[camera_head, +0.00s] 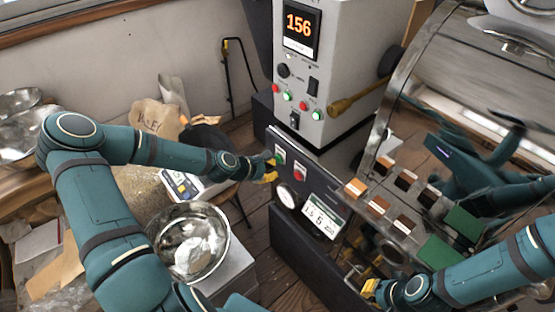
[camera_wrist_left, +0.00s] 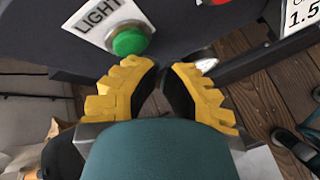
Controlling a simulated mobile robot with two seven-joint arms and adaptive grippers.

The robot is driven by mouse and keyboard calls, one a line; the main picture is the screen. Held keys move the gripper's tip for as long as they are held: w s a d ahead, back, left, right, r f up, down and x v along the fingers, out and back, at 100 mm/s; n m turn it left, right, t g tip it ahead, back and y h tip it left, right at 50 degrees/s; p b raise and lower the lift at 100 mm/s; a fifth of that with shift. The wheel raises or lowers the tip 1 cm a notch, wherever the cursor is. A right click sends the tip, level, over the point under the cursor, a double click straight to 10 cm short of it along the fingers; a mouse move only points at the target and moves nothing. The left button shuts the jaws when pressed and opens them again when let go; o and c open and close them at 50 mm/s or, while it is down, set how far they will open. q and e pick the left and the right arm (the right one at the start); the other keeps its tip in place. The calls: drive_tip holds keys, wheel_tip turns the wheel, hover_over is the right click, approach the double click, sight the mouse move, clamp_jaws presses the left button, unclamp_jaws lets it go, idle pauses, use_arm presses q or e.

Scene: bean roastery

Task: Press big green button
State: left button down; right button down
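A large green button (camera_head: 280,156) sits on the dark front panel of the roaster, beside a red one. In the left wrist view the green button (camera_wrist_left: 130,41) is on a white plate lettered "LIGHT", and nothing covers it. My left gripper (camera_head: 269,168) is just in front of the panel beside the green button. In the left wrist view its yellow fingertips (camera_wrist_left: 166,67) stand apart with nothing between them, just below and right of the button. I cannot tell if they touch the panel. My right gripper (camera_head: 370,288) is low at the right; its fingers are too unclear to judge.
The red button (camera_head: 299,172) is right of the green one, above a gauge (camera_head: 287,195) and a number card (camera_head: 323,215). A control box (camera_head: 305,75) with small lit buttons stands above. Sample blocks (camera_head: 378,205) are at right. A steel bowl (camera_head: 190,243) stands below my left arm.

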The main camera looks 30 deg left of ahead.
use_arm(q)
drive_tip(key=shift+w+d, duration=0.2)
drive_tip(key=shift+w, duration=0.4)
idle(0.7)
drive_tip(key=shift+s, duration=0.1)
drive_tip(key=shift+s+a+p, duration=0.3)
drive_tip(key=shift+s+p, duration=0.05)
drive_tip(key=shift+s, duration=0.35)
drive_tip(key=s, duration=0.1)
drive_tip(key=s+a+p, duration=0.1)
drive_tip(key=s, duration=0.2)
drive_tip(key=shift+s+a+p, duration=0.3)
drive_tip(key=shift+a+p, duration=0.05)
drive_tip(key=shift+a, duration=0.05)
idle(0.9)
